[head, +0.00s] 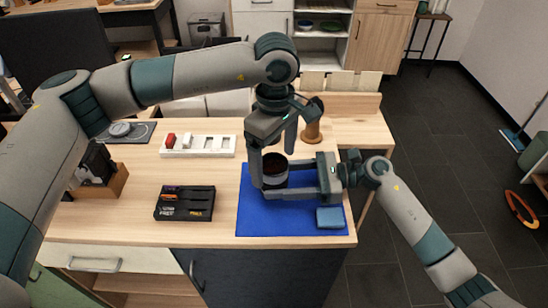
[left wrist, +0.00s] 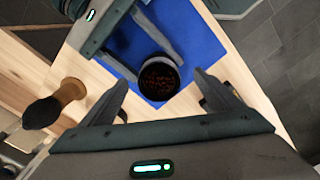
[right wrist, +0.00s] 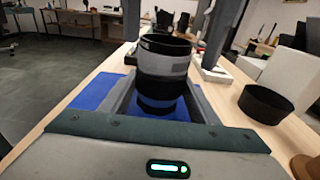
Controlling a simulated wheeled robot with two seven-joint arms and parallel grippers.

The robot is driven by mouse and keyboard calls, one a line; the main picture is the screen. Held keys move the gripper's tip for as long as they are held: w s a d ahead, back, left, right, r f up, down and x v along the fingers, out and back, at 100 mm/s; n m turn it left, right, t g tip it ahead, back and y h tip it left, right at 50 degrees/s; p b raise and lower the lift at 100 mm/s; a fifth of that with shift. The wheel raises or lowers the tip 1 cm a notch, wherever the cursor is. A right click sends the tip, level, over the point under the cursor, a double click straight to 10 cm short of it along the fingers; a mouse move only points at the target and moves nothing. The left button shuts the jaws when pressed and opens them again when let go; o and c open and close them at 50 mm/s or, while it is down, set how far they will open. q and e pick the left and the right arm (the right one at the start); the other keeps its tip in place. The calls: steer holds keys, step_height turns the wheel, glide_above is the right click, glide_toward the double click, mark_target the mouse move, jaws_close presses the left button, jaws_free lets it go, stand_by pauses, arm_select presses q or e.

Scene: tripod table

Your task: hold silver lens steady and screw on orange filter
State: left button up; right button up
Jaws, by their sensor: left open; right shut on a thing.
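The silver lens (head: 273,171) stands upright over the blue mat (head: 258,222), with a grey band and black rings. My right gripper (head: 272,180) comes in from the right and is shut around its lower part. In the right wrist view the lens (right wrist: 166,70) sits between the fingers. My left gripper (head: 273,156) points down above the lens, open and with nothing seen between its fingers. In the left wrist view the round lens top (left wrist: 159,77) is dark with a reddish pattern inside. I cannot tell whether this is the orange filter; no separate orange filter is clear.
A blue cloth (head: 330,217) lies at the mat's right front. A black case (head: 185,203) and a white tray (head: 198,146) stand to the left. A brown wooden object (head: 313,122) stands behind. A black round cup (right wrist: 265,103) shows in the right wrist view.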

arm_select(q)
steer(key=shift+r, duration=0.1)
steer(key=shift+r, duration=3.4)
steer(key=c, duration=0.5)
steer(key=r+m, duration=0.1)
steer(key=m, duration=0.2)
steer(key=shift+w+r, duration=0.1)
steer(key=shift+r, duration=0.1)
steer(key=shift+r+m, duration=0.4)
steer(key=shift+m, duration=0.7)
steer(key=shift+r+m, duration=0.35)
steer(key=shift+m, duration=0.75)
steer(key=shift+f, duration=0.15)
